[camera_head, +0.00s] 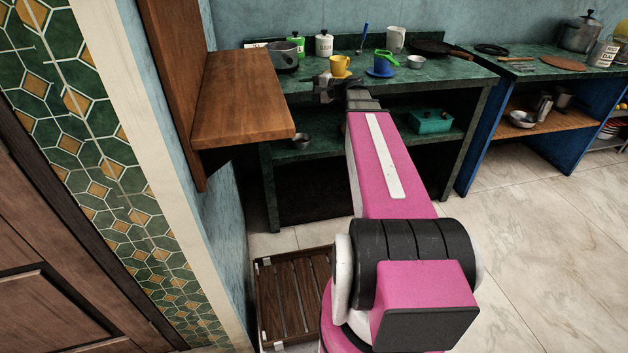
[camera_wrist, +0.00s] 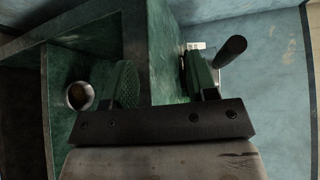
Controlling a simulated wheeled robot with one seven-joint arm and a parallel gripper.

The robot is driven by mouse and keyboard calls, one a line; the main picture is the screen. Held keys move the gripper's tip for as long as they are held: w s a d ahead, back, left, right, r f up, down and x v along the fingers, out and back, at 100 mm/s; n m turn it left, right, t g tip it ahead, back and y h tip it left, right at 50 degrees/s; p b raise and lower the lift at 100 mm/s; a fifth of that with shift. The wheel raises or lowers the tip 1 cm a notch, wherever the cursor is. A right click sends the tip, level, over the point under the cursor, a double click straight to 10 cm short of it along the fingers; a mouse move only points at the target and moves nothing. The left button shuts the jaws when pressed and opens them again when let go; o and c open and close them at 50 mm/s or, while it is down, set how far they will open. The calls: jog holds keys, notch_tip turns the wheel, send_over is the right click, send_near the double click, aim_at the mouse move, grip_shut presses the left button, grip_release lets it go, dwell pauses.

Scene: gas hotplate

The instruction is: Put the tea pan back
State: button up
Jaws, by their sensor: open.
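A dark grey pan (camera_head: 284,57), which looks like the tea pan, sits at the left end of the green counter top. My gripper (camera_head: 324,86) is at the counter's front edge, to the right of and nearer than this pan. In the wrist view my gripper (camera_wrist: 165,78) is open, its two green finger pads apart on either side of the counter's edge. Nothing is held. A dark handle (camera_wrist: 230,51) sticks out beyond the right finger, which hides most of what it belongs to. A small metal pot (camera_head: 302,141) stands on the lower shelf; a round metal vessel (camera_wrist: 80,95) shows there in the wrist view.
White and green canisters stand behind. A wooden wall shelf (camera_head: 240,95) juts out at left. A teal box (camera_head: 431,121) sits on the lower shelf.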

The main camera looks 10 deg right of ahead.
jog(key=s+a+f+n+g+h, duration=0.25)
jog(key=s+f, duration=0.35)
jog(key=f, duration=0.3)
jog(key=s+a+f+n+g+h, duration=0.2)
jog(key=s+a+f+g+h, duration=0.15)
jog(key=s+f, duration=0.45)
jog(key=s+d+f+n+g+h, duration=0.3)
jog(key=s+f+h, duration=0.4)
jog(key=f, duration=0.3)
jog(key=shift+s+d+f+n, duration=0.35)
jog(key=shift+s+n, duration=0.1)
jog(key=shift+s, duration=0.45)
